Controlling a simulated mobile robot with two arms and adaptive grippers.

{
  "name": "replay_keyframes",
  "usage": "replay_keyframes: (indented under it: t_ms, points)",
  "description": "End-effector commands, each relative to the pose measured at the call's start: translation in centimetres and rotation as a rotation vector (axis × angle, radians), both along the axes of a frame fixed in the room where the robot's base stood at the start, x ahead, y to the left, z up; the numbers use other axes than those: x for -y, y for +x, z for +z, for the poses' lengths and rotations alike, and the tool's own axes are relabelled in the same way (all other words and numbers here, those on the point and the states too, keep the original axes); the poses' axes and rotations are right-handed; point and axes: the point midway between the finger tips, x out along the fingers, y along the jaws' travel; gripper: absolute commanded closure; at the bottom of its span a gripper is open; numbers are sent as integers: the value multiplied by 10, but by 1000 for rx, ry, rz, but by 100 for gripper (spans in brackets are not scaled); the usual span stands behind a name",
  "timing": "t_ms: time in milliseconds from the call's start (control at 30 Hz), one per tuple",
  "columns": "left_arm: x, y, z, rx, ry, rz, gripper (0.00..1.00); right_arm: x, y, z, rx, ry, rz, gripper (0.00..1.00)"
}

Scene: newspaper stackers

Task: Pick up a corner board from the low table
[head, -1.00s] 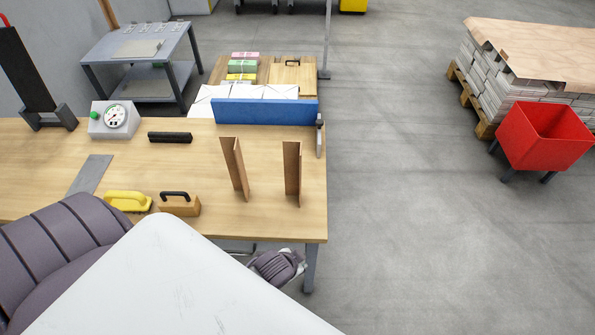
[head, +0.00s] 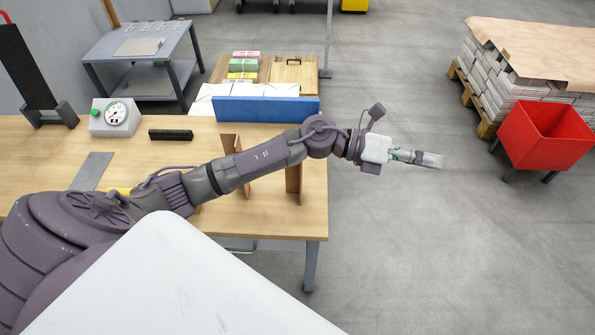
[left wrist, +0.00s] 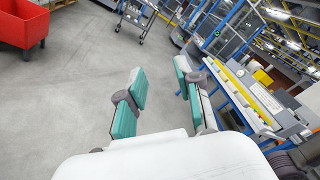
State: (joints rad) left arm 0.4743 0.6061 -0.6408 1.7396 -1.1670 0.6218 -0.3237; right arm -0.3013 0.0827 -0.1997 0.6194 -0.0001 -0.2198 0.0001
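Two brown upright corner boards stand on the wooden table in the head view. My left arm crosses in front of both: the left board (head: 230,143) shows mainly its upper part, the right board (head: 293,187) mainly its lower part. The wooden table (head: 262,222) ends at the right just past the boards. My left gripper (head: 428,159) is beyond that edge, above the grey floor, apart from the boards. The left wrist view shows its two teal fingers (left wrist: 160,80) spread, with nothing between them. My right gripper is not in view.
A blue panel (head: 265,109) stands along the table's back edge. A gauge box (head: 115,117) and a black bar (head: 171,135) are on the left part. A red bin (head: 545,135) and a paper stack (head: 485,70) stand at right. Floor between is clear.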

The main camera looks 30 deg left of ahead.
Motion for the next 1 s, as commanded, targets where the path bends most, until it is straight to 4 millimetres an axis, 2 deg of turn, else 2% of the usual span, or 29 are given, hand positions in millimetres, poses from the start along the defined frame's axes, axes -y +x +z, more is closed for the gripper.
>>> replay_keyframes:
  t_ms: [33,67,133,233,300,400,500,600,667,1000]
  points:
    - [-12,0,-12,86,199,-100,66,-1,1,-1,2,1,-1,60]
    - [-22,-2,-22,124,317,-160,66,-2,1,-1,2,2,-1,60]
    - [-59,-1,-44,179,592,-279,66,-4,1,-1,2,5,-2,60]
    - [-131,4,-62,182,950,-405,66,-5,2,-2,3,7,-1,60]
    - [-184,7,-62,144,1155,-459,66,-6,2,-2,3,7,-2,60]
    - [-245,6,-53,68,1367,-506,66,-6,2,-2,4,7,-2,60]
    - [-283,3,-42,3,1487,-529,66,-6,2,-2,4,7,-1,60]
    - [-300,0,-41,-35,1538,-538,66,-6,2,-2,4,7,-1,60]
    - [-302,-1,-47,-44,1547,-542,66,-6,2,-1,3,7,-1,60]
    - [-301,-1,-109,-41,1543,-541,66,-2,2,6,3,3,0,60]
